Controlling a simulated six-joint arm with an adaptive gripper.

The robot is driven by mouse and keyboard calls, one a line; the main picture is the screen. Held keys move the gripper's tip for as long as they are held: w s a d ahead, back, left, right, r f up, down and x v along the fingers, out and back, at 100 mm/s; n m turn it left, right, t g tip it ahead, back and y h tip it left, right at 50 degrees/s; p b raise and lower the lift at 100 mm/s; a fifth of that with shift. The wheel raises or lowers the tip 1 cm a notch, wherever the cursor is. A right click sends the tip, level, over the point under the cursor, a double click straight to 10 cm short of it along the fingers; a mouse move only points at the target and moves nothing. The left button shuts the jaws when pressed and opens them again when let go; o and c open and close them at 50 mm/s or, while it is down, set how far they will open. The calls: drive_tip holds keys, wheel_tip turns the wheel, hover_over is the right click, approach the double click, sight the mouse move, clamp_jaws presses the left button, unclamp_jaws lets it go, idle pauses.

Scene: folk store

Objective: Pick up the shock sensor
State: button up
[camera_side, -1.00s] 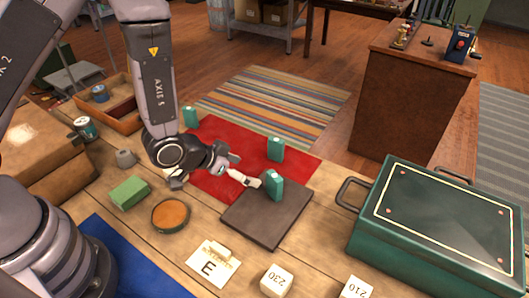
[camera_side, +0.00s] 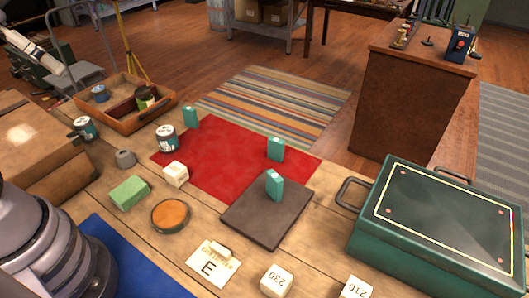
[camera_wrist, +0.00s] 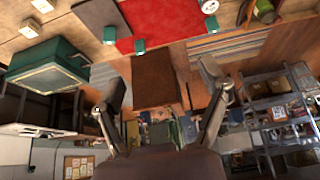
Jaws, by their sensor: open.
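Three similar teal boxes with pale tops stand upright, and I cannot tell by labels which is the shock sensor. One teal box (camera_side: 274,187) stands on the dark grey mat (camera_side: 262,225). A second teal box (camera_side: 276,149) stands on the red cloth (camera_side: 222,150). A third teal box (camera_side: 190,118) stands at the cloth's far left corner. All three show in the wrist view, one on the mat (camera_wrist: 82,35), one on the cloth (camera_wrist: 140,46), one beyond (camera_wrist: 211,22). My gripper (camera_wrist: 161,82) is open and empty, apart from the boxes; it is out of the side view.
A big green case (camera_side: 440,225) stands right of the mat. A can (camera_side: 167,139), white cube (camera_side: 176,174), green block (camera_side: 129,192) and round orange-topped dish (camera_side: 170,215) stand left. A wooden tray (camera_side: 140,118) is at the back left.

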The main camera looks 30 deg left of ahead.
drive_tip(key=shift+s+a+r, duration=0.15)
drive_tip(key=shift+s+a, duration=0.05)
drive_tip(key=shift+s, duration=0.7)
drive_tip(key=shift+o, duration=0.5)
